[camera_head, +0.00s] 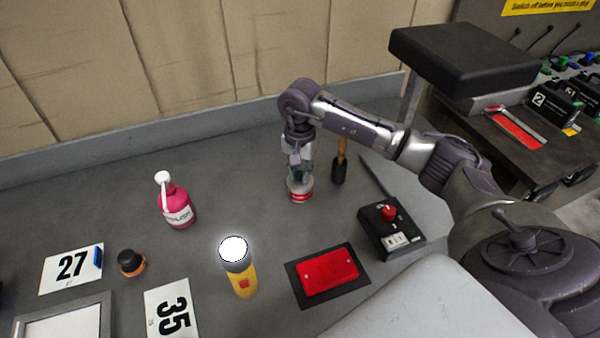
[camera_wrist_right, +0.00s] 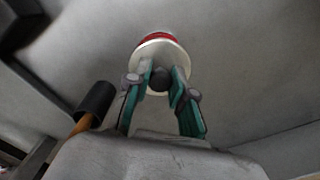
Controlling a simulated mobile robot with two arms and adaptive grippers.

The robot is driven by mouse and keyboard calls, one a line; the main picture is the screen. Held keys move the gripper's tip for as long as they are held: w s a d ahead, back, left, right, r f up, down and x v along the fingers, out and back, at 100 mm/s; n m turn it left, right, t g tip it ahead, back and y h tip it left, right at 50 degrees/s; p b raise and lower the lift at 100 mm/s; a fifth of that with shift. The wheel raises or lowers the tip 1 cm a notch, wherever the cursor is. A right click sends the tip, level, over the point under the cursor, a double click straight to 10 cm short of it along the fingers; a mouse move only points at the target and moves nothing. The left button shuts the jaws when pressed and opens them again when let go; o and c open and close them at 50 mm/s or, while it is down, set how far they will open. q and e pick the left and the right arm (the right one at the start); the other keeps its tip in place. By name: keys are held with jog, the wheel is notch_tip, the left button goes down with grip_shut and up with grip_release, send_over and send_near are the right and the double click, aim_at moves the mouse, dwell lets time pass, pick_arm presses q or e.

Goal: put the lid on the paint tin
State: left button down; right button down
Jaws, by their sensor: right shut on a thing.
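The paint tin (camera_head: 300,197) is a small red and white can upright on the grey bench, right of the middle in the head view. Its red edge (camera_wrist_right: 157,37) shows beyond the pale lid (camera_wrist_right: 158,50) in the right wrist view. My right gripper (camera_head: 299,176) points down over the tin. Its two fingers (camera_wrist_right: 160,80) are shut on the lid's dark round knob (camera_wrist_right: 159,79). The lid is lined up over the tin; I cannot tell if it touches the rim. My left gripper is not in view.
A black mallet (camera_head: 339,172) stands close right of the tin. A switch box with a red knob (camera_head: 390,212) and a red plate (camera_head: 328,272) lie nearer. A pink bottle (camera_head: 175,205) and a lit yellow torch (camera_head: 241,280) stand left. The bench between bottle and tin is clear.

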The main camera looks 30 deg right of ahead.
jog(key=shift+c, duration=2.2)
grip_release()
jog(key=shift+r+p, duration=1.85)
jog(key=shift+r, duration=1.65)
jog(key=shift+c, duration=0.2)
grip_shut()
